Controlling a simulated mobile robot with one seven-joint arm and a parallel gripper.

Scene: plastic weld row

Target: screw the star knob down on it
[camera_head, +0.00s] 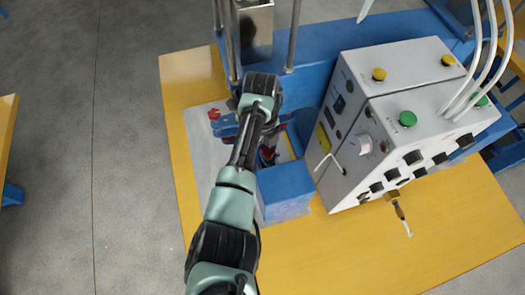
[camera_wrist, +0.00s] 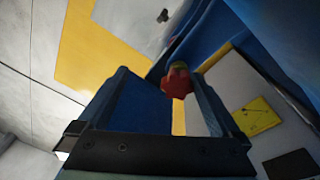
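A red knob (camera_wrist: 177,82) with a greenish top shows in the wrist view, between the tips of my gripper (camera_wrist: 160,76) or just beyond them. The fingers stand apart on either side of it, and no clear contact shows. In the head view, a small red knob-like part (camera_head: 214,114) is at the left, beside blue parts of the machine. More red (camera_head: 267,153) shows just right of my arm. I cannot tell which of these is the one in the wrist view. My arm hides most of my gripper and the work area in the head view.
A grey control box (camera_head: 400,115) with green and yellow buttons stands right of my arm. A blue block (camera_head: 285,188) is close beside the arm. Metal posts (camera_head: 294,35) rise behind. The yellow table (camera_head: 350,250) is bare in front.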

